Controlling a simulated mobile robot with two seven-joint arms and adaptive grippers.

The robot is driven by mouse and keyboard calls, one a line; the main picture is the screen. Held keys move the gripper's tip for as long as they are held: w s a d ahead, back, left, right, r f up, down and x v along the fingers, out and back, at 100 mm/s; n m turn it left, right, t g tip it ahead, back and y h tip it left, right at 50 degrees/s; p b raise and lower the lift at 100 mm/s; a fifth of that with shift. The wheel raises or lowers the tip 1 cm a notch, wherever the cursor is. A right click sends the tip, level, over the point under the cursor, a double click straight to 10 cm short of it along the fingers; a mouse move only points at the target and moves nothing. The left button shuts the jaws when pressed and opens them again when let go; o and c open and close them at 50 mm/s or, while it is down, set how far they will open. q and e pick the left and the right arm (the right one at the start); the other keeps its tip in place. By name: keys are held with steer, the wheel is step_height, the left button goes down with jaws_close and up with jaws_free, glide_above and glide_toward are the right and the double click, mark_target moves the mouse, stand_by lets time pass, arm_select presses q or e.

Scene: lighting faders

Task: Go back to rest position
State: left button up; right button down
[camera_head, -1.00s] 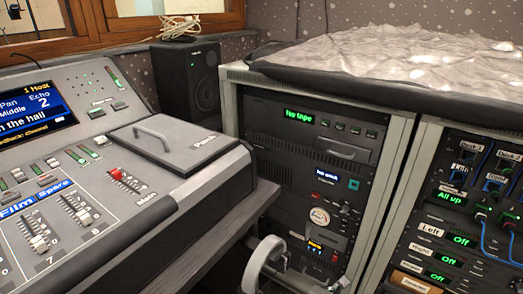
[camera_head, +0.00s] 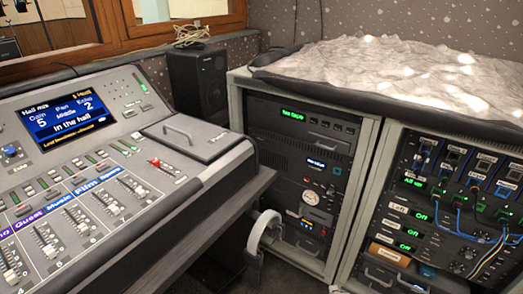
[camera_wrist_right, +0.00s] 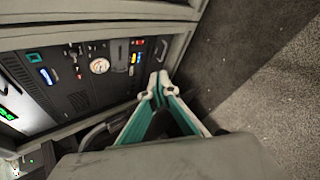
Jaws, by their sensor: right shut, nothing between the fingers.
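In the right wrist view my right gripper (camera_wrist_right: 158,84) shows clearly, with teal inner sides and pale fingertips. Its fingertips are together with nothing between them. It points toward the rack's front panel (camera_wrist_right: 72,92), apart from it as far as I can tell. My left gripper is in neither view.
The mixing desk (camera_head: 106,262) with faders and a lit screen (camera_head: 67,115) fills the left. A pale curved band (camera_head: 262,230) hangs beside it. A second rack (camera_head: 390,160) with blue cables stands at right. Grey floor (camera_wrist_right: 275,100) is open beside the rack in the wrist view.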

arm_select(q)
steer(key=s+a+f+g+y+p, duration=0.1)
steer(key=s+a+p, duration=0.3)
steer(key=p, duration=0.5)
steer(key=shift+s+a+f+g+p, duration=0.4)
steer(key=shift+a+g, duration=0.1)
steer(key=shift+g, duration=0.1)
arm_select(e)
steer(key=s+r+m+y, duration=0.1)
steer(key=s+r+m, duration=0.3)
steer(key=s, duration=0.4)
steer(key=s+a+r+m+y, duration=0.1)
steer(key=s+r+m, duration=0.3)
steer(key=s, duration=0.4)
steer(key=s+a+r+m+y, duration=0.1)
steer(key=s+r+m+y, duration=0.1)
steer(key=s+m, duration=0.4)
steer(key=shift+s+r+t, duration=0.3)
steer(key=shift+s+r, duration=0.6)
steer(key=shift+s, duration=0.05)
